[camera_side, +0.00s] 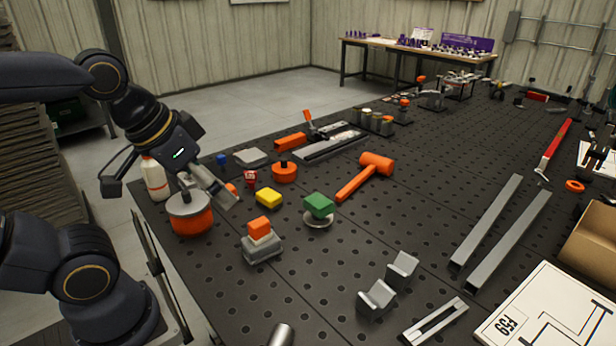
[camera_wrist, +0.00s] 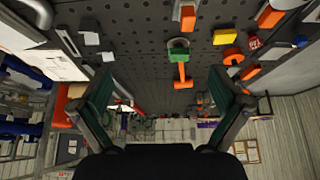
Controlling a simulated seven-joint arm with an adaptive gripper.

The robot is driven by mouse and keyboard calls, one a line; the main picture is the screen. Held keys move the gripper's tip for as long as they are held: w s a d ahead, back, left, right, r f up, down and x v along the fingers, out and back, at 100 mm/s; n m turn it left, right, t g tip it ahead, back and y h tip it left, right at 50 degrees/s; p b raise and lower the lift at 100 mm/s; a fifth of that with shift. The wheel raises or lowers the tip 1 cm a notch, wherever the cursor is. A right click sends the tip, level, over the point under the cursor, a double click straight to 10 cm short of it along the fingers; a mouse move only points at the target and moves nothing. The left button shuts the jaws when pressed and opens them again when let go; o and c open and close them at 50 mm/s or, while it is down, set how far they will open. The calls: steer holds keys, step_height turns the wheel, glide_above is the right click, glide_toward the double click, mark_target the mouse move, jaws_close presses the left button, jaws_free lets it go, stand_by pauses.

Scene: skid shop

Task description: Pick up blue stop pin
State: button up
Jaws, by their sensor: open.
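A small blue piece (camera_side: 221,159), which looks like the blue stop pin, is on the dark perforated bench top near its far left edge. It is too small in the side view to tell its shape or whether it stands upright.
An orange pot (camera_side: 191,219) and a white bottle (camera_side: 155,180) stand close below and beside my gripper. A grey plate (camera_side: 251,157), an orange round piece (camera_side: 284,172) and a yellow block (camera_side: 269,198) lie nearby. An orange mallet (camera_side: 365,177) is farther right. Bare bench separates several pieces.

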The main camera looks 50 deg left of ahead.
stand_by(0.4)
steer(key=c, duration=0.8)
